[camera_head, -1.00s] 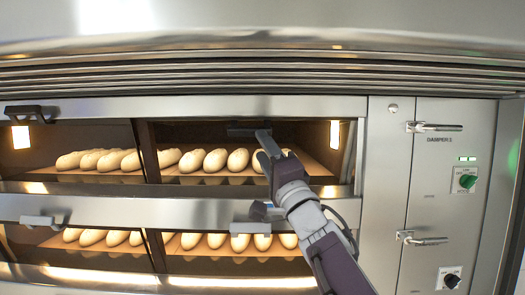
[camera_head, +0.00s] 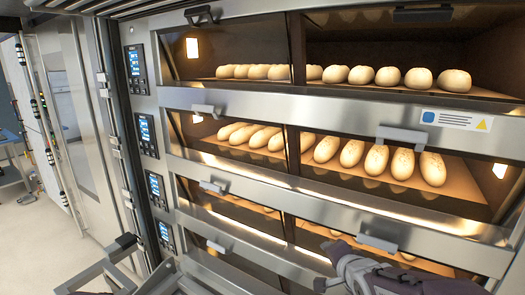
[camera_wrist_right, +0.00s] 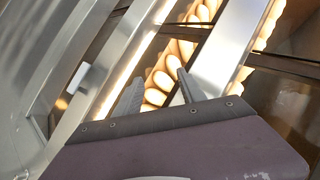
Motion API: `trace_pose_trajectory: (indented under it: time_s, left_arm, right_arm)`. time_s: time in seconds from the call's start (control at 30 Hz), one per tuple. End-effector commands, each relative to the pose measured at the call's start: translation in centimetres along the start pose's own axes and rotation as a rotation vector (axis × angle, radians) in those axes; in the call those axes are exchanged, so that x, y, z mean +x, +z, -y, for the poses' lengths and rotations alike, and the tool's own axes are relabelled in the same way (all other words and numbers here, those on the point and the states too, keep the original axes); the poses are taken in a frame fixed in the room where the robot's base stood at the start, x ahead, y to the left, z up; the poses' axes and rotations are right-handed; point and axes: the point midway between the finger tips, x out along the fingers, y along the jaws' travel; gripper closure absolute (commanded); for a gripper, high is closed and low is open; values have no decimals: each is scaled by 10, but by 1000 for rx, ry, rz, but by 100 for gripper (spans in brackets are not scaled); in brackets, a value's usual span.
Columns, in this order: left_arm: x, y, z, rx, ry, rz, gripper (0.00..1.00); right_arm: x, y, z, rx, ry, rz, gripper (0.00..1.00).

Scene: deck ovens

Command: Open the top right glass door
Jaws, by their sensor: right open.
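The top right glass door covers the right opening of the top deck in the head view. Its dark handle (camera_head: 422,14) sits at the picture's upper edge, seen against the dark opening rather than a steel bar; I cannot tell whether the door is ajar. My right gripper (camera_head: 322,284) is low in the head view, well below that handle, in front of the lower decks. In the right wrist view its two fingers (camera_wrist_right: 158,88) are apart with nothing between them.
The top left door has a dark handle (camera_head: 198,14). Lower decks have grey handles, such as the second deck's right handle (camera_head: 402,135). Pale loaves (camera_head: 390,77) lie inside. Control panels (camera_head: 135,62) line the oven's left side. Open floor (camera_head: 35,240) shows at left.

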Motion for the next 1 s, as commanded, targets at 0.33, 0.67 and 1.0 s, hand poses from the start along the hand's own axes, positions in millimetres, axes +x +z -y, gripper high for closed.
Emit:
trace_pose_trajectory:
  time_s: [0.33,0.67,1.0]
  left_arm:
    - [10,1,0,0,0,0,64]
    - [10,1,0,0,0,0,64]
    - [10,1,0,0,0,0,64]
  right_arm:
    - [-69,128,-212,-751,516,650,53]
    - [-80,134,-220,-966,472,777,53]
    - [-27,95,-158,-1395,223,567,53]
